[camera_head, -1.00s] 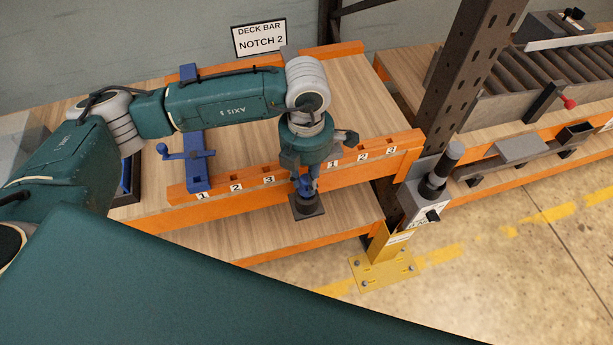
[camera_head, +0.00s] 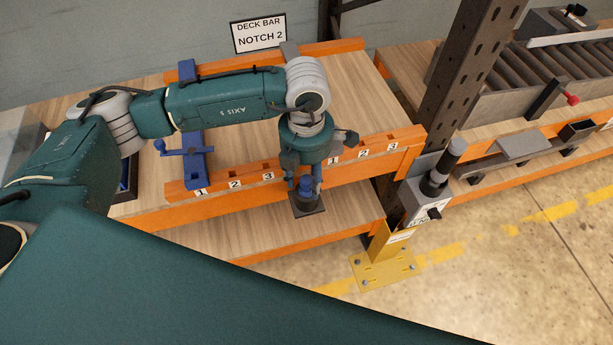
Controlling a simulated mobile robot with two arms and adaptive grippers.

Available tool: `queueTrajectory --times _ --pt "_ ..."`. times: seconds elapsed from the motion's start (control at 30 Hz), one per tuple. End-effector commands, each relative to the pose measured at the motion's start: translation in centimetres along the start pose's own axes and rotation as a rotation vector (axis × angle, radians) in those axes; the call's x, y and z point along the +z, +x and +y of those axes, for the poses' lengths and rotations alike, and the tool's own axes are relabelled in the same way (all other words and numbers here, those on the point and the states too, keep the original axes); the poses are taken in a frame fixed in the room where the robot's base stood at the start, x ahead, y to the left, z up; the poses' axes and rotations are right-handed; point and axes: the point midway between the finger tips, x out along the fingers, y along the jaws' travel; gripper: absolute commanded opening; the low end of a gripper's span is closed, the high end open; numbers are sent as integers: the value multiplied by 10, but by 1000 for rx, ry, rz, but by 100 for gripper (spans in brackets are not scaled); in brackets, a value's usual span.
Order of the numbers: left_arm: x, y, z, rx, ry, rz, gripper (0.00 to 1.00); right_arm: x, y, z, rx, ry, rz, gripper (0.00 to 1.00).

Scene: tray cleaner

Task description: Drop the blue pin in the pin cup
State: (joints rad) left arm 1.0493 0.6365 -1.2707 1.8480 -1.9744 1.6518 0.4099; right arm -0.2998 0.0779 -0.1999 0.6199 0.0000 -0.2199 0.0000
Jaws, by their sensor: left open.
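My left gripper (camera_head: 304,183) points straight down in front of the orange front beam. Its fingers are open, one on each side of the blue pin (camera_head: 306,186). The pin stands upright in or right above the dark pin cup (camera_head: 308,209), which sits on a square dark base at the edge of the lower wooden shelf. The fingers partly hide the pin, so how deep it sits in the cup cannot be told. My right gripper is not in view.
The orange front beam (camera_head: 222,190) with numbered notches is close behind the gripper. A blue deck bar (camera_head: 197,172) lies across the deck at notch 1. A dark upright post (camera_head: 452,85) and a grey device (camera_head: 434,185) stand to the right.

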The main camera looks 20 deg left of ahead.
Motion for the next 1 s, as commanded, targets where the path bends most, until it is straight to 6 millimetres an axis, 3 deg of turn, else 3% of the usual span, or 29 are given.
queueTrajectory --times 0.23,0.5,0.7,1.0 --pt "1 -18 1 1 -1 -3 45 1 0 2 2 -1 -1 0" --pt "2 -76 1 2 0 -5 45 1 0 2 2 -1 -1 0" --pt "1 -108 0 1 0 -2 45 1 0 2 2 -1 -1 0" --pt "0 -120 0 0 0 1 45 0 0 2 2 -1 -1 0"
